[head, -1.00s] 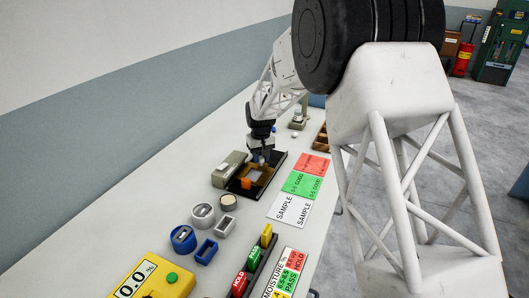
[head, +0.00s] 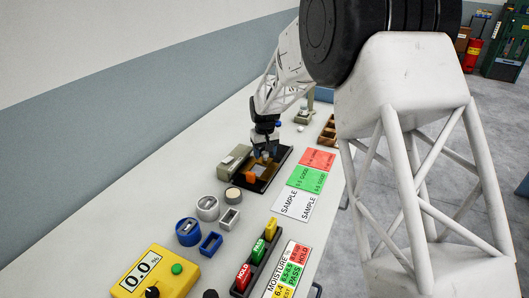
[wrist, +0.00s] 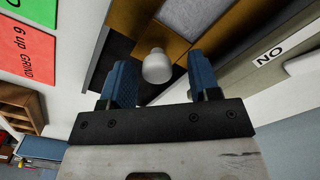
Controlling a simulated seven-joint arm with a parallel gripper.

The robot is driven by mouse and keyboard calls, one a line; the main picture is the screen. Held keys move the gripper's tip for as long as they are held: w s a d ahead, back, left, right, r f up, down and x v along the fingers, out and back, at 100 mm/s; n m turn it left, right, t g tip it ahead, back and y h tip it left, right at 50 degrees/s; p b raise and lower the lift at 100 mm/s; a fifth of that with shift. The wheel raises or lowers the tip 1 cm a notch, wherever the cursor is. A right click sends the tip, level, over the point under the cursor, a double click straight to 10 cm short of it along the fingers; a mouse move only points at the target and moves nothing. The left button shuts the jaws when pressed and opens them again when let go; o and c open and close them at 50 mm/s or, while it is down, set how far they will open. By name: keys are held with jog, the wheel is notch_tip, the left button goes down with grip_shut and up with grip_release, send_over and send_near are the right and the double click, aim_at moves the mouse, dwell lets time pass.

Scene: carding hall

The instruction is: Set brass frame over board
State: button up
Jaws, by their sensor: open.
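The brass frame (head: 264,171) lies flat on the black board (head: 284,158) in the head view, with a grey area inside it and an orange block (head: 252,176) on its near side. My gripper (head: 265,158) is just above the frame's far part, pointing down. In the wrist view, brown-gold frame strips (wrist: 172,42) cross ahead of my blue fingers (wrist: 160,85). The fingers are open and apart, with a pale rounded knob (wrist: 157,66) seen between and beyond them. Whether they touch the knob or frame, I cannot tell.
Round and square cups (head: 208,208), a block rack (head: 257,262) and a yellow meter (head: 154,272) occupy the near bench.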

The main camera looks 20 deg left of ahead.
jog(key=shift+r, duration=3.85)
jog(key=shift+d+r, duration=0.2)
jog(key=shift+d, duration=0.1)
jog(key=s+d+r+m, duration=0.1)
jog(key=s+d+r, duration=0.4)
jog(key=d, duration=0.7)
jog(key=s+d+r+m+t, duration=0.15)
jog(key=s+d+r, duration=0.3)
jog(key=d, duration=0.65)
jog(key=s+d+r+m, duration=0.2)
jog(key=s+d+r, duration=0.3)
jog(key=d, duration=0.7)
jog(key=s+d+f+m, duration=0.1)
jog(key=s+d+m, duration=0.1)
jog(key=s+d, duration=0.8)
jog(key=s+d+f+m+t, duration=0.1)
jog(key=s+d+m, duration=0.1)
jog(key=s+d, duration=0.8)
jog(key=s, duration=0.8)
jog(key=shift+d+m, duration=0.35)
jog(key=shift+d, duration=0.05)
